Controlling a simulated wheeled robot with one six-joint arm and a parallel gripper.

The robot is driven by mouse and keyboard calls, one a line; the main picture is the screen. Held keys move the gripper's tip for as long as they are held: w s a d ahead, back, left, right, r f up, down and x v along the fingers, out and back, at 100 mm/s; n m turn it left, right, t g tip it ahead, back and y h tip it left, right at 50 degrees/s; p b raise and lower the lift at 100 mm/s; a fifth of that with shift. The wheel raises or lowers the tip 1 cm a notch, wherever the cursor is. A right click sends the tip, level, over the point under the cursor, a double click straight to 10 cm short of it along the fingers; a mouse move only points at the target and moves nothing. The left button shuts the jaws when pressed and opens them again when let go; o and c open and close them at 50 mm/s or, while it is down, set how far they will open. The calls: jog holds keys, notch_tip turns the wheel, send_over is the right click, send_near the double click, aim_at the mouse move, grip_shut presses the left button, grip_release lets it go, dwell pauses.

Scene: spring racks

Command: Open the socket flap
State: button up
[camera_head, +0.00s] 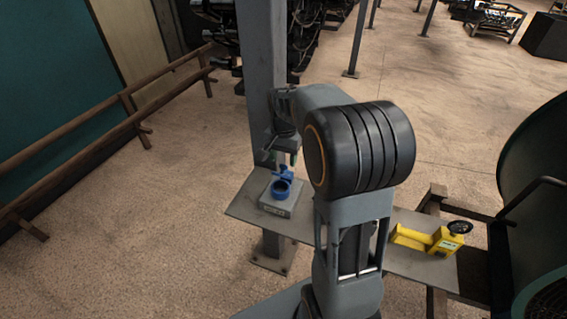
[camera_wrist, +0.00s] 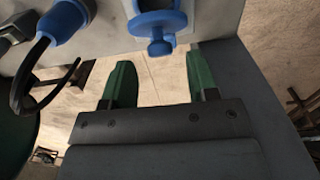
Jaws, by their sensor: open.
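A blue socket fitting (camera_wrist: 155,22) with a rounded tab (camera_wrist: 159,47) at its lower end sits on a grey face at the top of the wrist view. I take the tab to be part of the flap; the flap's angle is unclear. My gripper (camera_wrist: 159,62) is open, with a green finger on either side of the tab in the picture and nothing visibly held. Contact cannot be told. In the head view my gripper (camera_head: 283,157) points down by the grey post, above a blue ring-shaped part (camera_head: 281,190) on a small grey block (camera_head: 277,208).
A blue plug (camera_wrist: 67,18) with a black cable is left of the fitting. A grey table (camera_head: 240,207) carries the block and a yellow tool (camera_head: 427,238). A grey post (camera_head: 262,70) stands behind my gripper. A wooden rail (camera_head: 130,110) runs at left; floor between is clear.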

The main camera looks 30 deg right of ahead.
jog(key=shift+f, duration=1.55)
grip_shut()
